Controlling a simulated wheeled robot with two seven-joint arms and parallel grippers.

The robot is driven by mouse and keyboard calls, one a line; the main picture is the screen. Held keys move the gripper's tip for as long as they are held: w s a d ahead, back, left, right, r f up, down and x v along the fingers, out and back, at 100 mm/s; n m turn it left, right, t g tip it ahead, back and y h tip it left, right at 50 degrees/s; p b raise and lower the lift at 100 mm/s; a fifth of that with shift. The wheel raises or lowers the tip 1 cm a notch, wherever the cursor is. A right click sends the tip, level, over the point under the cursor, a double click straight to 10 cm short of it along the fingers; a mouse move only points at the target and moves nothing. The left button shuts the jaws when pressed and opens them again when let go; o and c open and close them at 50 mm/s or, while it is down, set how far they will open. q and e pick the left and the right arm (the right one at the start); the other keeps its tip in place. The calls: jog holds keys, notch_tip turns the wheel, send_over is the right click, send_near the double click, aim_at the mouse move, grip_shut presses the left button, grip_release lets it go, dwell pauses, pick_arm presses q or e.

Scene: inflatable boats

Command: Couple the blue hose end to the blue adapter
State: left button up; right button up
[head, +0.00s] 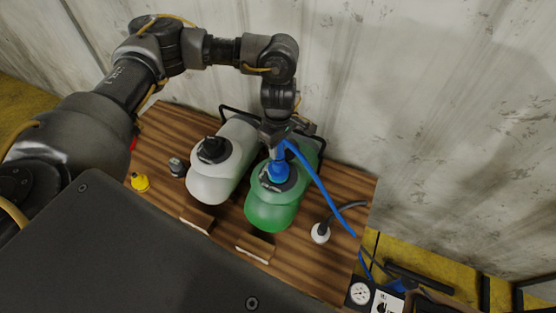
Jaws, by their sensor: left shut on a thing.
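The blue adapter (277,173) sits on top of the green tank (275,213), on its dark collar. My left gripper (278,146) reaches down from above and is shut on the end of the blue hose (319,190). The hose end is directly over the blue adapter, very close to it. The gripper hides most of the hose end, so I cannot tell whether the two touch. The hose runs from the gripper down to the right, over the table edge. My right gripper is not in view.
A white tank (213,180) with a black cap stands left of the green one on a wooden table (340,195). A yellow adapter (139,182) and a grey adapter (177,167) stand at the left. A white-ended grey hose (321,232) lies at right, near a gauge unit (361,294).

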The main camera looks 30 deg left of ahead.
pick_arm(q)
jog(key=shift+f+b, duration=0.95)
jog(key=shift+f, duration=0.05)
dwell(0.5)
jog(key=o, duration=1.1)
jog(key=shift+c, duration=0.2)
jog(key=shift+r, duration=0.1)
notch_tip(320, 180, up, 11)
jog(key=shift+f+b, duration=0.1)
jog(key=shift+b, duration=0.75)
